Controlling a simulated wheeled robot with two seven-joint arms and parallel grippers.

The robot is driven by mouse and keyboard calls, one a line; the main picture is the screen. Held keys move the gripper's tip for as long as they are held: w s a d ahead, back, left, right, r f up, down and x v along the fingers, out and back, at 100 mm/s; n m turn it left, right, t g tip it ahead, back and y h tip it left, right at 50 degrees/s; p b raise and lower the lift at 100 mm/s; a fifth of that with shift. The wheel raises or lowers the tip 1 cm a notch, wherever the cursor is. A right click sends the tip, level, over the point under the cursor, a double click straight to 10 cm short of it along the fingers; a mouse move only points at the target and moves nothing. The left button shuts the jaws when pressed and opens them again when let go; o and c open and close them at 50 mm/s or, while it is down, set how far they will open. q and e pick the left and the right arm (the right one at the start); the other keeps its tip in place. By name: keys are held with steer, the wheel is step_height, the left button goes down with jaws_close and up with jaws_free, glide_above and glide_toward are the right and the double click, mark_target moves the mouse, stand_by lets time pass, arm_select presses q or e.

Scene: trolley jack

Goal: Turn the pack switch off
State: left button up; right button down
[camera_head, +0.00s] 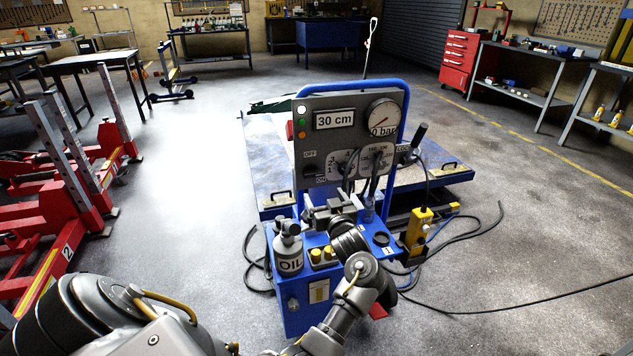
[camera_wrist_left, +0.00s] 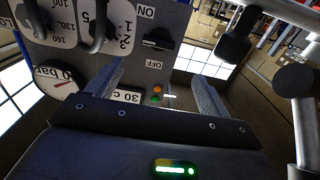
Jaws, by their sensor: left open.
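The pack switch (camera_head: 311,169) is a black handle at the lower left of the grey panel (camera_head: 340,100), between the OFF label above and the ON label below. It also shows in the left wrist view (camera_wrist_left: 158,43), upside down, with ON above it. I cannot tell which way it is set. My left gripper (camera_head: 326,209) is open and empty, low in front of the panel, below the switch. In the left wrist view its two fingers (camera_wrist_left: 160,75) point toward the panel, apart from the switch. My right gripper is not in view.
Several levers (camera_head: 375,170) stand right of the switch. A yellow pendant (camera_head: 418,232) hangs at right, with cables on the floor. Red stands (camera_head: 85,190) are at left.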

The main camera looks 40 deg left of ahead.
mark_target(314, 176)
arm_select(q)
steer(key=shift+w+f, duration=0.15)
steer(key=shift+w, duration=0.05)
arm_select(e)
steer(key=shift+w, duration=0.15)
arm_select(q)
steer(key=x, duration=0.9)
steer(key=shift+w+a, duration=0.2)
steer(key=shift+a, duration=0.05)
steer(key=shift+w+a, duration=0.3)
steer(key=shift+a, duration=0.1)
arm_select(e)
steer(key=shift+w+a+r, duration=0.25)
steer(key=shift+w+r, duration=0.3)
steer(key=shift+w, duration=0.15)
arm_select(q)
steer(key=c, duration=1)
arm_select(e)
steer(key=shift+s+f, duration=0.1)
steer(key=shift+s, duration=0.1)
